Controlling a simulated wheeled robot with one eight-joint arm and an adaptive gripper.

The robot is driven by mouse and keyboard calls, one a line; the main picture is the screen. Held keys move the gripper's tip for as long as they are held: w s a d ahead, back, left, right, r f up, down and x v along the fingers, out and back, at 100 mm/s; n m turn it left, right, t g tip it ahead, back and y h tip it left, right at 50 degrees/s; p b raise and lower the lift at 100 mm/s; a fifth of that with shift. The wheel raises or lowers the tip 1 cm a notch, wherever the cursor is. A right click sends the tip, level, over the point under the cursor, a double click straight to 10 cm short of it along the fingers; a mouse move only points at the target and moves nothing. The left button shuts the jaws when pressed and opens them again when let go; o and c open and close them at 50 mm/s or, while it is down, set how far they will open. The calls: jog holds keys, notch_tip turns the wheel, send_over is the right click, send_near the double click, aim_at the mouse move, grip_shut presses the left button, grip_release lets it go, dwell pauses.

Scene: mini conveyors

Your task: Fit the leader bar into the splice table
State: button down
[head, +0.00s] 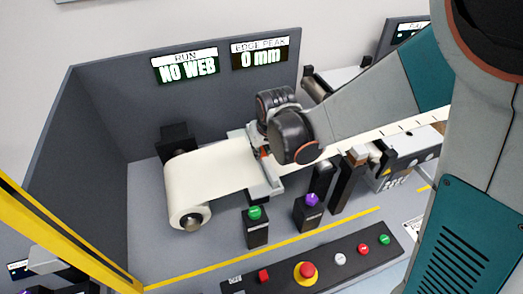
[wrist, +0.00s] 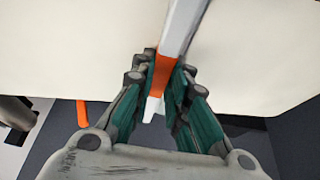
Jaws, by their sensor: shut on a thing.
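My gripper (wrist: 163,82) is shut on the orange grip (wrist: 160,75) of a light grey bar, which looks like the leader bar (wrist: 184,22). The bar runs across the cream web (wrist: 80,45) in the wrist view. In the head view my gripper (head: 264,150) is above a pale grey crosswise piece (head: 268,186) at the web's end, perhaps the splice table. My wrist hides most of the contact there. I cannot tell whether the bar is seated or held above it.
A web roll (head: 190,195) stands at the left. Posts with a green button (head: 254,213) and a purple button (head: 312,199) stand in front. A button panel (head: 320,268) lies nearer. Screens (head: 186,66) read "NO WEB" and "0 mm". A marked strip (head: 390,130) continues right.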

jog(key=shift+s+r, duration=0.1)
jog(key=shift+r, duration=0.05)
jog(key=c, duration=1.6)
grip_release()
jog(key=shift+o, duration=0.2)
